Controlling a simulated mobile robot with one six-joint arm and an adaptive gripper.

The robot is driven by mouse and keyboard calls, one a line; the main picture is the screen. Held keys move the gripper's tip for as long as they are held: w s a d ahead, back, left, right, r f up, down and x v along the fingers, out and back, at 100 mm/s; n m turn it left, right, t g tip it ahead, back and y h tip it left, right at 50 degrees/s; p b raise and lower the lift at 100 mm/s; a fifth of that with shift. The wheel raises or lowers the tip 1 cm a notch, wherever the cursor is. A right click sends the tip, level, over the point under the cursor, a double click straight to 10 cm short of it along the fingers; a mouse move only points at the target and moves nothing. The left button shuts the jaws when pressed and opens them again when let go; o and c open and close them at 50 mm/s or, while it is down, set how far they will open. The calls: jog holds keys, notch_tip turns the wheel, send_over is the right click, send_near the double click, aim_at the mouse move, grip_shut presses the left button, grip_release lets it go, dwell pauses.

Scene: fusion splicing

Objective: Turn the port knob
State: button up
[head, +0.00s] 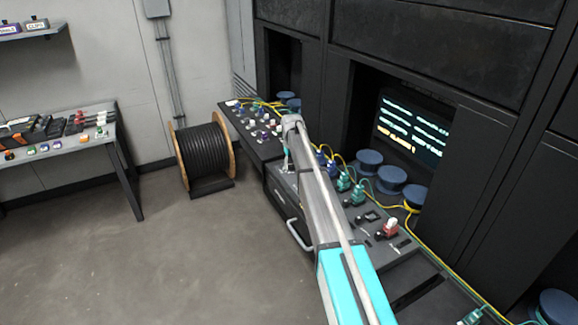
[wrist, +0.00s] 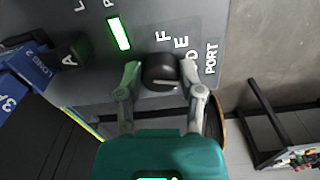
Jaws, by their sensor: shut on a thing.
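The port knob (wrist: 161,72) is a round black knob on a grey panel (wrist: 225,25) in the wrist view. The letters F, E and D and the word PORT are printed beside it. My gripper (wrist: 160,85) has one finger on each side of the knob and is shut on it. In the head view my arm reaches over the console and hides the knob; my gripper (head: 286,160) shows only in small part beyond the arm's far end.
A lit green bar (wrist: 118,33), a dark block marked A (wrist: 72,55) and blue connectors (wrist: 28,65) sit left of the knob. Yellow cables and blue spools (head: 390,178) line the console's back. A cable reel (head: 205,155) stands on the floor, left of the console. Open floor lies in front.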

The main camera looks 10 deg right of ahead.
jog(key=shift+w, duration=0.25)
jog(key=o, duration=1)
jog(key=shift+o, duration=0.7)
jog(key=shift+s, duration=0.1)
jog(key=shift+r, duration=0.1)
